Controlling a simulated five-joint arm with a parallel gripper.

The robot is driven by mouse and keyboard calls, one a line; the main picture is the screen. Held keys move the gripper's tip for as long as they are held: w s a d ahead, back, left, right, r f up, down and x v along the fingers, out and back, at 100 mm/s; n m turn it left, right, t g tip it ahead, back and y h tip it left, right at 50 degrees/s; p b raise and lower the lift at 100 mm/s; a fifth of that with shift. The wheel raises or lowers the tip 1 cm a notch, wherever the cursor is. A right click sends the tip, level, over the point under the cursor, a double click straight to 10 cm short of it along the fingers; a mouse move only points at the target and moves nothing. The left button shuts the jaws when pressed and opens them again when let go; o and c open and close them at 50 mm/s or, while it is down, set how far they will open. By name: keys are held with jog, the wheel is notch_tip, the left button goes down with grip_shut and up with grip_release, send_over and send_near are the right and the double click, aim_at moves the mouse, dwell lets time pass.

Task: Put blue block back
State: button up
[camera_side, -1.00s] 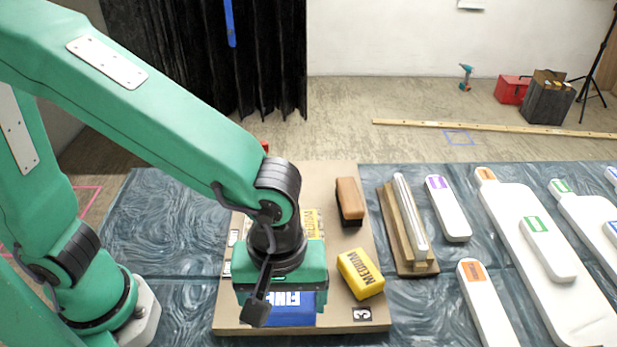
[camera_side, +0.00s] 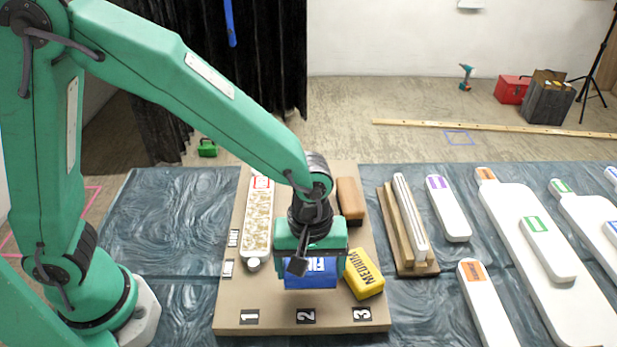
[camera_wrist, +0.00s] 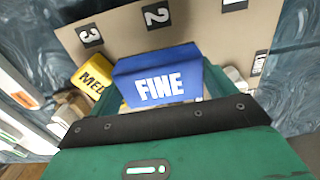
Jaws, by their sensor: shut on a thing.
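The blue block (camera_side: 310,274), marked FINE, is between the jaws of my gripper (camera_side: 311,252), which is shut on it. The block shows large in the wrist view (camera_wrist: 158,66), with its lettered face toward the camera. In the side view it appears behind the label 2 (camera_side: 305,316) on the tan board (camera_side: 275,326). I cannot tell its exact height over the board. My gripper hides the board behind the block.
A long speckled piece (camera_side: 257,222) lies on the board's left side, behind label 1 (camera_side: 249,317). A brown block (camera_side: 350,195) is at the back right, behind the yellow block and label 3 (camera_side: 361,314). A wooden stand (camera_side: 408,230) and white pieces lie farther right.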

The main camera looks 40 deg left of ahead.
aim_at(310, 280)
jog(key=shift+f, duration=0.1)
jog(key=shift+f, duration=1.9)
jog(key=shift+f, duration=0.1)
jog(key=o, duration=0.7)
jog(key=shift+o, duration=0.2)
notch_tip(310, 280, up, 12)
jog(key=shift+r, duration=0.15)
